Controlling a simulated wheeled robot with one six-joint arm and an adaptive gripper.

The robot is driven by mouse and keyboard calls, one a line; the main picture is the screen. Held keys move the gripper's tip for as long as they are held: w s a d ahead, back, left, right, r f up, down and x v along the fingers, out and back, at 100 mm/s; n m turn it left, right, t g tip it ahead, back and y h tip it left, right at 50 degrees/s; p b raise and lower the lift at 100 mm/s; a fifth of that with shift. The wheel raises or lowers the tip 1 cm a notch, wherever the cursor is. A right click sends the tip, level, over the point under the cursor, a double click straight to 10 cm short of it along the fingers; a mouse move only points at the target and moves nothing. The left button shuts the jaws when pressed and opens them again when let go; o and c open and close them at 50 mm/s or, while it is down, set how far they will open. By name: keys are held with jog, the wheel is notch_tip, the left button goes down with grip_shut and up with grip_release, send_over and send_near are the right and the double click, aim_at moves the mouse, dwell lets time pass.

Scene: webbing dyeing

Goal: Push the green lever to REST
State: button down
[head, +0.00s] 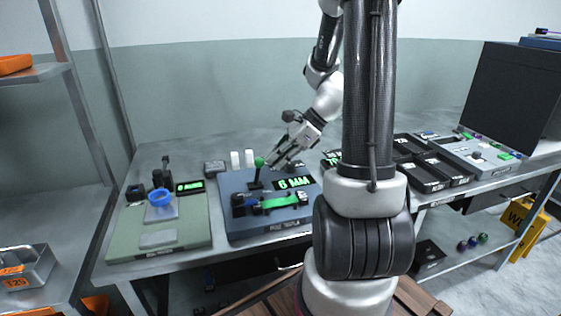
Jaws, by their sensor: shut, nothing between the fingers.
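The green lever is a dark stick with a round green knob (259,162), standing on a blue-grey box (238,184) on the bench. The box has a green-lit display (293,183) reading what looks like "6 MM". A green strip (280,201) lies between dark blocks at the front of the box. My gripper (272,163) is shut and empty, just right of the knob. I cannot tell whether its fingertips touch the knob. No REST marking is legible.
Small white bottles (242,158) stand behind the lever. Dark trays (425,172) lie to the right, partly behind my arm.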

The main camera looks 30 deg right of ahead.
jog(key=a+h, duration=0.1)
jog(key=a+r+h, duration=0.1)
jog(key=a+g+h, duration=0.1)
jog(key=shift+w+r, duration=0.25)
jog(key=shift+w, duration=0.15)
jog(key=shift+w+a+r, duration=0.15)
jog(key=shift+w+a, duration=0.05)
jog(key=shift+a, duration=0.4)
jog(key=shift+w+a+r, duration=0.1)
jog(key=shift+w+a, duration=0.1)
jog(key=shift+a, duration=0.35)
jog(key=shift+d+r, duration=0.2)
notch_tip(320, 180, up, 3)
jog(key=s+d, duration=0.2)
jog(key=d, duration=0.1)
notch_tip(320, 180, up, 8)
jog(key=r, duration=0.1)
send_over(259, 161)
jog(key=s+d, duration=0.3)
jog(key=d, duration=0.1)
jog(key=shift+s+a+f, duration=0.1)
jog(key=shift+s+f, duration=0.1)
jog(key=shift+f, duration=0.05)
